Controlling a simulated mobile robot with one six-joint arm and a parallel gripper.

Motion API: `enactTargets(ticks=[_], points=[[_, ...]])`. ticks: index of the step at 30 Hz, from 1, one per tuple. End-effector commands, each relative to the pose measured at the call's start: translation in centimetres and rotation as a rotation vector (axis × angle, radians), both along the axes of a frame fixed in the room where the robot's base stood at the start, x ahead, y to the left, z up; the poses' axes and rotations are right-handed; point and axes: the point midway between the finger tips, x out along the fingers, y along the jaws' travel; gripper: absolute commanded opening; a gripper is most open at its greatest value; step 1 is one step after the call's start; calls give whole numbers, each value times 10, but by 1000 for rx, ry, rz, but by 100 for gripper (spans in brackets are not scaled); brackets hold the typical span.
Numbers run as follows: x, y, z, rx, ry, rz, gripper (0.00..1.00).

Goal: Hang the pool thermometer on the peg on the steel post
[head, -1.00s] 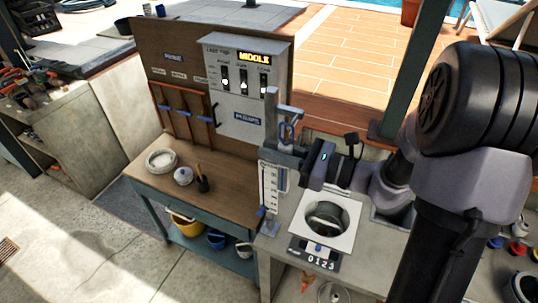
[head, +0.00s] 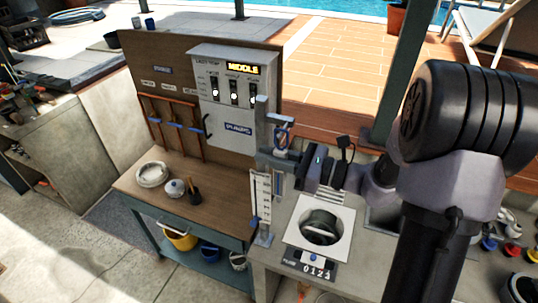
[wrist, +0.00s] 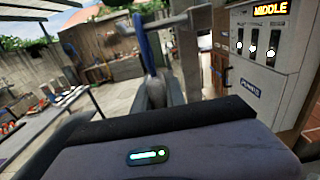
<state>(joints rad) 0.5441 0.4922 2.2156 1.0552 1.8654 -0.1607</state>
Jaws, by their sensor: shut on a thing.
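The steel post (head: 262,128) stands at the front right corner of the wooden bench, with the peg (head: 280,119) reaching out from its top. My gripper (head: 283,158) is shut on the blue pool thermometer (head: 281,139), just right of the post and below the peg. In the wrist view, the thermometer (wrist: 143,48) stands nearly upright between the fingers, and its upper part overlaps the horizontal peg (wrist: 126,26). The post (wrist: 197,70) is to its right. I cannot tell whether its loop is around the peg or only beside it.
A grey control box (head: 232,105) with a MIDDLE display is on the board behind the post. A white-framed round opening (head: 345,225) is in the counter below my gripper. The bench (head: 190,170) holds a white ring, a small pot and a brush cup.

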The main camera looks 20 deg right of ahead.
Motion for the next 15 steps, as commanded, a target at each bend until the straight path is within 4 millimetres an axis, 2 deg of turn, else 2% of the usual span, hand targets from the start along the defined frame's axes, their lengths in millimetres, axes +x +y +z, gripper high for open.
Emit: enactTargets(ticks=[3,4,7,15], points=[[0,0,0,0,0,0,0],[0,0,0,0,0,0,22],[0,0,0,0,0,0,41],[0,0,0,0,0,0,41]])
